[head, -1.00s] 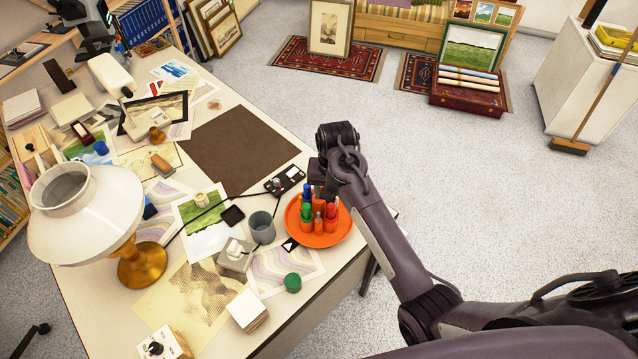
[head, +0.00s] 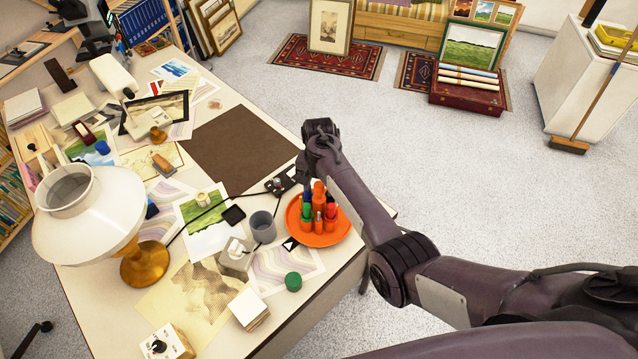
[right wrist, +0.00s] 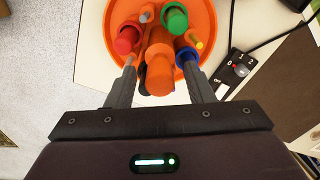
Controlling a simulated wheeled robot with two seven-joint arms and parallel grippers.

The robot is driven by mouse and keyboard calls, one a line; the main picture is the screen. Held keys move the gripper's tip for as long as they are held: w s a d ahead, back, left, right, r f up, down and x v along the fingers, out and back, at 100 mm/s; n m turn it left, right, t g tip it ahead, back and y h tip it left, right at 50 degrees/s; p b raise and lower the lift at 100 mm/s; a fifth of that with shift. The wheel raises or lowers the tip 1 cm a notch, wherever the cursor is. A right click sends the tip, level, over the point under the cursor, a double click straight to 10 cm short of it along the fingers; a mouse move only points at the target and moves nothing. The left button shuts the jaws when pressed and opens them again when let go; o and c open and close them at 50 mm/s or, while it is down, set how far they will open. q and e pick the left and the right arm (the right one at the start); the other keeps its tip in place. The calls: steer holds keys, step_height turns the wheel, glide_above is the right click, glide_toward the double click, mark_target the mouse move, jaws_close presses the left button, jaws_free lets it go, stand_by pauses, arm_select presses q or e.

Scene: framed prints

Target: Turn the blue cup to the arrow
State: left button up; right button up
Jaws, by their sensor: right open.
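A round orange tray (head: 340,232) near the table's right edge bears coloured cups. The blue cup (head: 307,192) stands at the tray's far side, partly hidden; in the right wrist view (right wrist: 187,56) it shows beside the right finger. A green cup (head: 306,212), a red cup (head: 331,211) and taller orange cylinders (head: 319,190) stand with it. A white card with a black arrow-like mark (head: 290,243) lies at the tray's near left. My right gripper (right wrist: 160,60) is open over the tray, an orange cylinder showing between its fingers; contact is unclear. My left gripper is out of view.
A grey cup (head: 262,226) and a small black switch box (head: 280,184) with a cable lie left of the tray. A white lamp (head: 88,215) stands further left. A brown mat (head: 240,148) is clear behind.

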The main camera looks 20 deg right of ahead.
jaws_close()
stand_by(0.3)
